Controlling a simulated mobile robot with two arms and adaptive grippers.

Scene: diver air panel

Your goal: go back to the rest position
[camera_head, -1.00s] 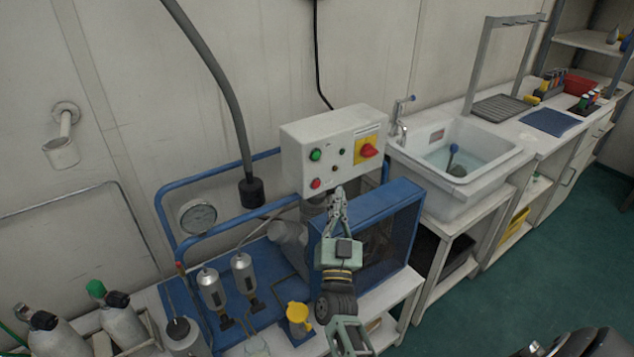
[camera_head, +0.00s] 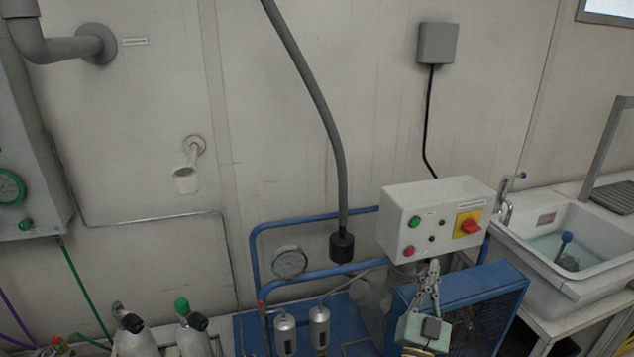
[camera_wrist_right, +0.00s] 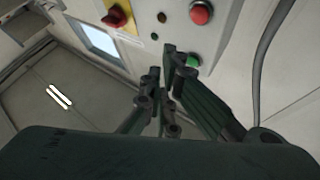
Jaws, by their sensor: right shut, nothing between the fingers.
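My right gripper (camera_head: 432,268) is shut and empty. In the head view it points up just below the front of the control box (camera_head: 397,207), near its lower edge. In the right wrist view my right gripper (camera_wrist_right: 165,65) has its fingers together, close to the green button (camera_wrist_right: 193,61) and the red button (camera_wrist_right: 201,13). I cannot tell whether the fingertips touch the box. The box also carries a red rotary switch on a yellow plate (camera_head: 469,226). My left gripper is not in view.
The blue compressor frame (camera_head: 480,283) stands under the box. A grey hose (camera_head: 318,100) hangs beside a gauge (camera_head: 290,262). A sink (camera_head: 590,285) stands at the right. Cylinders (camera_head: 193,335) stand at the lower left. A wall cabinet (camera_head: 35,130) is at the far left.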

